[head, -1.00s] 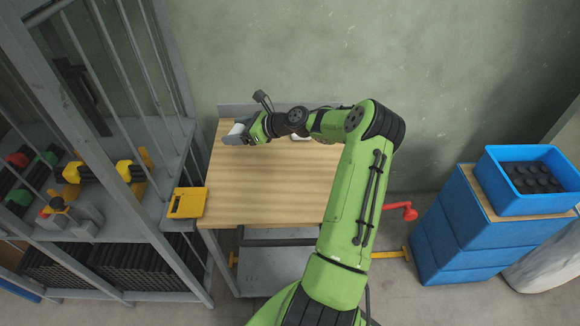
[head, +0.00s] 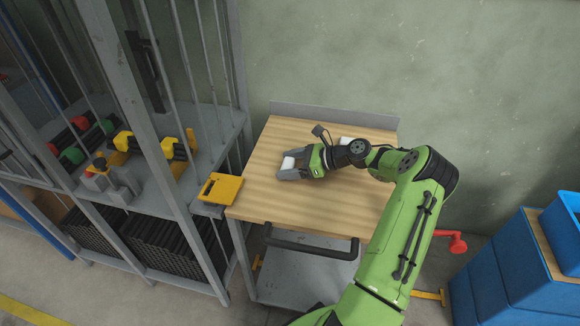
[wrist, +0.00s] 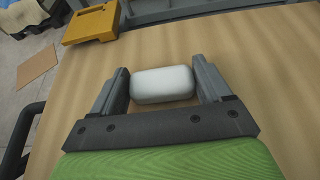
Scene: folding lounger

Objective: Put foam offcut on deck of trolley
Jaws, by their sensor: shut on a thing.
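The foam offcut (wrist: 162,84) is a small white block with rounded edges. My gripper (wrist: 162,88) is shut on it, one grey finger on each side. In the head view, the white offcut (head: 288,163) shows between the fingers of my gripper (head: 293,167). They are over the left half of the trolley's wooden deck (head: 300,205). The offcut is at or just above the wood; I cannot tell whether it touches. The trolley has a dark push handle at its front and a grey lower shelf (head: 300,275).
Another white item (head: 346,140) lies partly hidden behind my arm. Blue crates (head: 510,265) stand at the right. The front of the deck is clear.

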